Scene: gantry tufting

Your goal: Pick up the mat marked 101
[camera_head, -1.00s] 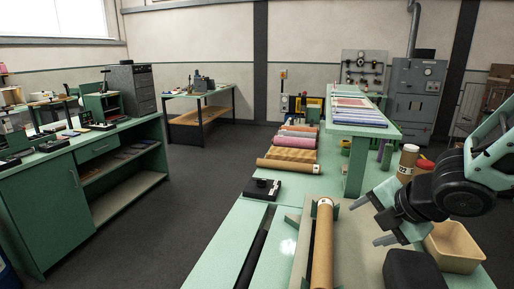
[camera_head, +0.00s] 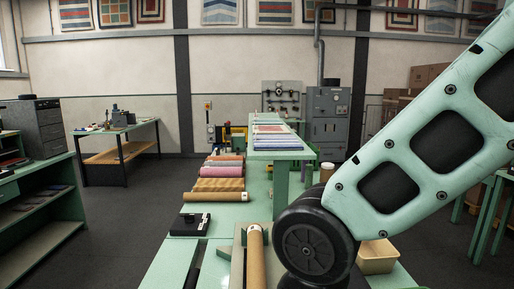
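No mark reading 101 can be made out in any view. Several flat mats (camera_head: 268,129) lie in a row on the raised green shelf (camera_head: 276,155) at the centre. Several rolled mats, among them a pink roll (camera_head: 222,172), lie side by side on the lower bench to its left. Framed patterned mats (camera_head: 115,12) hang high on the back wall. My gripper is out of view now. My arm, with green links and a dark joint, fills the right side and hides part of the bench.
The green bench (camera_head: 168,266) runs toward me, with a brown cardboard tube (camera_head: 256,262), a black box (camera_head: 189,225) and a tan bin (camera_head: 377,257) on it. A grey cabinet (camera_head: 328,120) stands at the back. The dark floor (camera_head: 125,225) at left is clear.

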